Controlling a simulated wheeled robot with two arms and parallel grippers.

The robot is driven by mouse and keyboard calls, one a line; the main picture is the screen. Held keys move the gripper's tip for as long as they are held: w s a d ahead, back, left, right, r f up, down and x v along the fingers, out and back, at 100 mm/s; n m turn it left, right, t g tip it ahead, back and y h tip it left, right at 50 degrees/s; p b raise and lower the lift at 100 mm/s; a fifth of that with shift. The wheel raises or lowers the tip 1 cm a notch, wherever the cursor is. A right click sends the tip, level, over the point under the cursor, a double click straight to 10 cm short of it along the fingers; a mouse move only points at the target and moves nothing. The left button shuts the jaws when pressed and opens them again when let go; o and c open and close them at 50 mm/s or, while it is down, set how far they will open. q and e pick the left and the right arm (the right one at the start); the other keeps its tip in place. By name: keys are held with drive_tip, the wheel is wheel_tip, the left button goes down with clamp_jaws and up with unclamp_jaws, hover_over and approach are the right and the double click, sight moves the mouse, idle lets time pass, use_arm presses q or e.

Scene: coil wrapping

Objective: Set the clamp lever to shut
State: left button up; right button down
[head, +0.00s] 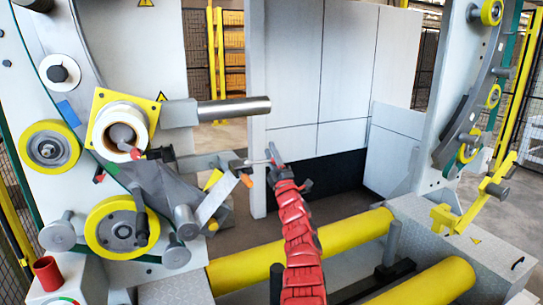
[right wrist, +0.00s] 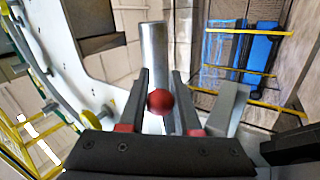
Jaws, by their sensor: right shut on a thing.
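The round red knob of the clamp lever (right wrist: 160,101) sits between the two dark fingers of my right gripper (right wrist: 160,104) in the right wrist view. The fingers are close on either side of it. In the head view my right arm, with a red sleeve, reaches up from the bottom middle. My right gripper (head: 246,168) is small there, below the free end of the bare metal shaft (head: 236,109). The lever's shaft is mostly hidden behind the knob and fingers, and I cannot read its angle. My left gripper is not in view.
A white roll on a yellow plate (head: 101,103) and yellow-rimmed wheels (head: 48,148) are on the left frame. Yellow rollers (head: 330,243) lie below my right arm. A yellow bracket (head: 495,189) stands at the right. Pale panels (head: 290,60) stand behind.

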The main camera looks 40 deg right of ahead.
drive_tip(key=shift+r, duration=0.1)
drive_tip(key=c, duration=0.6)
unclamp_jaws()
drive_tip(key=shift+s, duration=0.1)
drive_tip(key=b+v, duration=0.5)
drive_tip(key=v, duration=1.2)
drive_tip(key=shift+s, duration=0.1)
